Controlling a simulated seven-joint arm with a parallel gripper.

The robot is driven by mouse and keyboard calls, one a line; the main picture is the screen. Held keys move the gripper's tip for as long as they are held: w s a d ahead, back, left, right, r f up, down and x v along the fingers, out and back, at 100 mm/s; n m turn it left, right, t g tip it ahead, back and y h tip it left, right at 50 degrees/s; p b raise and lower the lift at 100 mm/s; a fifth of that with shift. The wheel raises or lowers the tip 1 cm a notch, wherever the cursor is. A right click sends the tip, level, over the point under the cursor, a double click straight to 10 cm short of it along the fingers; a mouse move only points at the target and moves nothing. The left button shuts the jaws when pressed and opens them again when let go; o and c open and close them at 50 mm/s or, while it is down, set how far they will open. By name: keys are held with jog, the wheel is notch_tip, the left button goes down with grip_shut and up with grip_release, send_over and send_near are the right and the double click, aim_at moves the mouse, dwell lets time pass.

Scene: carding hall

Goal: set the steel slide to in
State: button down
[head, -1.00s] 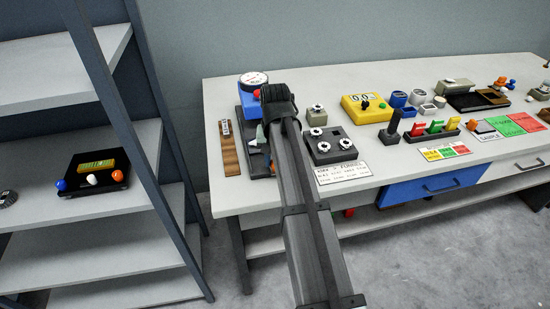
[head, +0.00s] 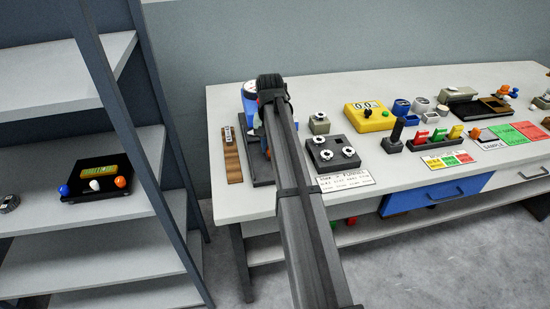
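I cannot tell for sure which piece is the steel slide. A wooden strip (head: 233,160) at the table's left end bears a small pale, metal-looking plate (head: 228,134) with dark marks. Just right of it, a blue gauge device (head: 249,103) stands on a dark base (head: 256,150); my arm covers much of it, including most of its white dial. My gripper (head: 271,88) is over this device, seen from behind. Its fingertips are hidden, so its opening and any contact do not show.
Right of my arm are a grey block (head: 319,124), a dark box with several round knobs (head: 332,153) and a printed card (head: 345,181). A yellow meter (head: 369,116) stands farther right. The front left corner of the table (head: 245,203) is bare. Shelves (head: 90,208) stand at the left.

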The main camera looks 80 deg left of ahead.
jog(key=shift+a, duration=0.9)
jog(key=c, duration=0.8)
grip_release()
notch_tip(320, 180, up, 14)
jog(key=shift+f, duration=0.1)
